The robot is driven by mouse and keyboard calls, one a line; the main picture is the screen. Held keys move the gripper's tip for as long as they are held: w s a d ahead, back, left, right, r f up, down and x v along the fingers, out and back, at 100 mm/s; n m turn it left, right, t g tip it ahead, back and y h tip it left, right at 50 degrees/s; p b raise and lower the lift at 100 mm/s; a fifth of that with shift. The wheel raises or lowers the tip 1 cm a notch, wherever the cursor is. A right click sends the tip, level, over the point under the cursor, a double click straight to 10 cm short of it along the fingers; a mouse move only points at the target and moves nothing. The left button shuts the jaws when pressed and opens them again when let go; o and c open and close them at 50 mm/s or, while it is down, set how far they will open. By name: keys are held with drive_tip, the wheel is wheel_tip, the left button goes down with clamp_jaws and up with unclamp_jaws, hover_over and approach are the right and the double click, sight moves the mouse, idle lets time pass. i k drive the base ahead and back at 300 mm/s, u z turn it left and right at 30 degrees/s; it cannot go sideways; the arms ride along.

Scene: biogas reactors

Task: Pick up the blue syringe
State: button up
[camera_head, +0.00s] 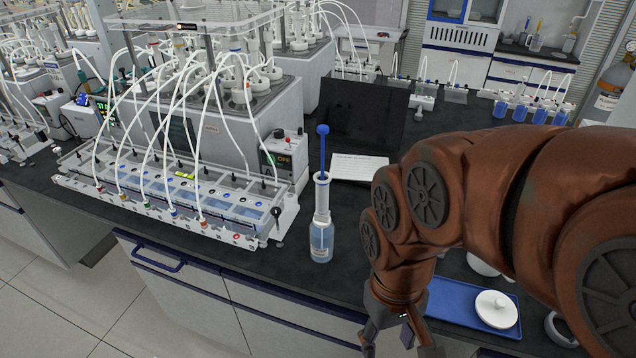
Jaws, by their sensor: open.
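The blue syringe (323,158) stands upright near the front edge of the black bench. Its blue plunger rod and round knob point up from a white barrel. Below it is a clear bottle (321,240) with pale blue liquid; I cannot tell how the syringe's lower end sits in it. My gripper (402,346) is at the bottom of the picture, to the right of and in front of the bottle, apart from it. It points down with its fingers spread and nothing seen between them. The lowest part of the fingers is cut off by the frame.
A reactor unit (160,195) with many white tubes stands left of the bottle. A blue tray (455,300) with a white lid (496,309) lies right of my gripper. My arm covers the right side.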

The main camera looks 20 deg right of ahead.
sight(322, 187)
drive_tip(key=z, duration=2.2)
drive_tip(key=k, duration=1.7)
drive_tip(key=u, duration=1.75)
drive_tip(key=i, duration=0.55)
